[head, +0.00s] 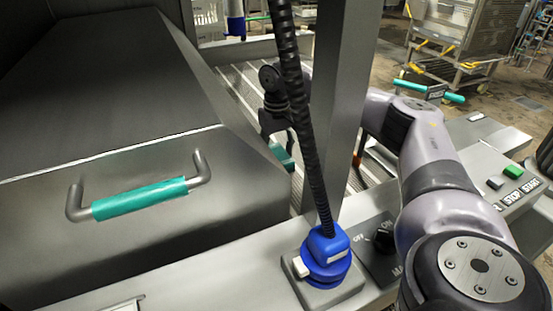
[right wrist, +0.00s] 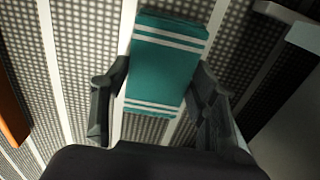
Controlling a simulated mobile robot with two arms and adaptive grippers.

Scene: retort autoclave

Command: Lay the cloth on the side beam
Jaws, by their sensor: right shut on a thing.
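The cloth (right wrist: 165,58) is a folded teal piece with white stripes, between the two dark fingers of my right gripper (right wrist: 158,88) in the right wrist view. My right gripper is shut on it and holds it above a perforated, slatted surface. In the head view my right gripper (head: 277,122) is partly hidden behind a black ribbed hose, and a small part of the cloth (head: 283,157) shows below it. A long steel beam (head: 225,252) runs along the front; I cannot tell for sure whether it is the side beam. My left gripper is not in view.
A steel hood with a teal-wrapped handle (head: 140,198) fills the left. A steel post (head: 340,100) and the hose (head: 300,110) with a blue connector (head: 328,247) stand before the gripper. A rotary switch (head: 384,238) and START/STOP buttons (head: 513,171) are on the right. A rack cart (head: 465,45) stands behind.

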